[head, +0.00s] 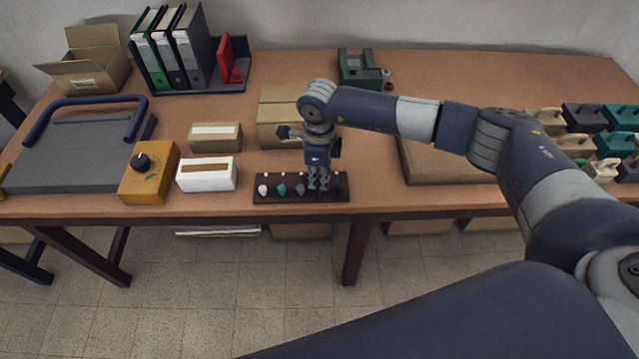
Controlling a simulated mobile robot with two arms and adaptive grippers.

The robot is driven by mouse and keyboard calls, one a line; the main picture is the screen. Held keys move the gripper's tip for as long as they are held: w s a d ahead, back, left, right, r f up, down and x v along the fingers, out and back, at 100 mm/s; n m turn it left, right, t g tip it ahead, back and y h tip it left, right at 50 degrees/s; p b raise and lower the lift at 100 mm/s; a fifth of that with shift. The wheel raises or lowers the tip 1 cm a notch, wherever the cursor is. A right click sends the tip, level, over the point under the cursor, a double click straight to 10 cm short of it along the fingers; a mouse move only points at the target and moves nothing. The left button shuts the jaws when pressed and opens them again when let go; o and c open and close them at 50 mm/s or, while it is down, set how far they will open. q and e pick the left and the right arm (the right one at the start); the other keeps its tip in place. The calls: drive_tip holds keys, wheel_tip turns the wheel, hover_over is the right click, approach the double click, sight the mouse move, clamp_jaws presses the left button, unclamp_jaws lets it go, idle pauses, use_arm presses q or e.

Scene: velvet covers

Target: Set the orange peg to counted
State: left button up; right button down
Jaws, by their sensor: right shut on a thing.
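A dark peg board (260,197) lies near the front edge of the table. A white peg (263,190), a teal peg (282,189) and a grey peg (300,189) stand along its front. Small pale marks show along its back edge. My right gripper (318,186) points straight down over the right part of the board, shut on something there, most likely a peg. Its fingers hide that thing, and I cannot see its colour. No orange peg shows in the open. My left gripper is not in view.
Left of the board are a white box (207,175), a yellow box with a black knob (148,172) and a large grey device (75,155). Cardboard boxes (280,118) stand behind. Binders (172,50) and a green machine (360,69) are at the back.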

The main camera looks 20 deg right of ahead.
drive_tip(key=shift+w+d+f+b, duration=0.15)
drive_tip(key=shift+w+b, duration=0.2)
drive_tip(key=shift+w, duration=0.2)
drive_tip(key=shift+w+d+f+b, duration=0.1)
drive_tip(key=shift+w+d+b, duration=0.05)
drive_tip(key=shift+w+b, duration=0.3)
drive_tip(key=shift+w+r, duration=0.2)
drive_tip(key=shift+w, duration=0.15)
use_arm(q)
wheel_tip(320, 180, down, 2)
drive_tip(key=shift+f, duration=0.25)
use_arm(e)
drive_tip(key=shift+d, duration=0.1)
drive_tip(key=c, duration=1.5)
unclamp_jaws()
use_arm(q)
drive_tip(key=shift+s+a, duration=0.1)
use_arm(e)
drive_tip(key=shift+r, duration=0.2)
wheel_tip(320, 180, up, 12)
drive_tip(key=shift+f, duration=0.1)
